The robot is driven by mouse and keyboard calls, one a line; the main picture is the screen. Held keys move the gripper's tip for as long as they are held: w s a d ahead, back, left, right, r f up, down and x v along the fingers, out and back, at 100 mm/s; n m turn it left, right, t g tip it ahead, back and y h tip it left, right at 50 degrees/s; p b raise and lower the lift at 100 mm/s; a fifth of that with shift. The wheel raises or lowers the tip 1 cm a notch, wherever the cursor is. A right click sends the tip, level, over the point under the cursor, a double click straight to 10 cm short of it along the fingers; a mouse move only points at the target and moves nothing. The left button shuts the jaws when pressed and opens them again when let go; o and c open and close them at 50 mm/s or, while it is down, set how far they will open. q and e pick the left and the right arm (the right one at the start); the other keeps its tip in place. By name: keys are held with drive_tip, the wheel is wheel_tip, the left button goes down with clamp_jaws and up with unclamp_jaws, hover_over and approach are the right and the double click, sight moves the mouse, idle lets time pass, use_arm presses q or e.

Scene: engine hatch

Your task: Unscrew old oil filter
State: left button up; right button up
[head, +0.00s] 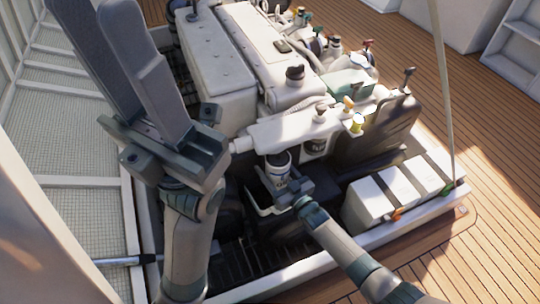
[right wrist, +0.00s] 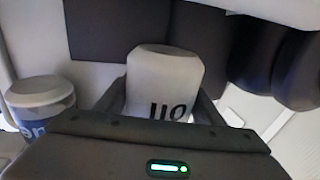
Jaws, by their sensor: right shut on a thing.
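In the right wrist view a white body with black lettering (right wrist: 165,80) sits between the fingers of my right gripper (right wrist: 160,108). The filter's upper end is close under the housing; whether it is threaded on or free is hidden. My left gripper (head: 120,65) is raised, large in the left foreground, apart from the engine. Its finger gap is unclear.
A second, dark can with a pale label (head: 315,147) hangs right of the filter. A white-topped, blue-banded can (right wrist: 40,108) is at the left of the wrist view. A pale open tray (head: 262,206) is below the filter. White batteries (head: 372,204) stand right. The hatch rim (head: 330,262) bounds the front.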

sight(282, 182)
drive_tip(key=shift+s+a+p+v, duration=0.1)
drive_tip(key=shift+a+p+v, duration=0.1)
drive_tip(key=shift+p+v, duration=0.7)
drive_tip(key=shift+s+a+p+v, duration=0.2)
drive_tip(key=shift+p+v, duration=0.15)
drive_tip(key=shift+v, duration=1.1)
drive_tip(key=shift+s+a+p+v, duration=0.15)
drive_tip(key=shift+p+v, duration=0.3)
drive_tip(key=shift+v, duration=0.55)
drive_tip(key=shift+s+a+p+v, duration=0.15)
drive_tip(key=shift+p+v, duration=0.25)
drive_tip(key=shift+v, duration=0.55)
drive_tip(key=shift+a+p+v, duration=0.15)
drive_tip(key=shift+p+v, duration=0.3)
drive_tip(key=shift+v, duration=0.55)
drive_tip(key=shift+r, duration=0.1)
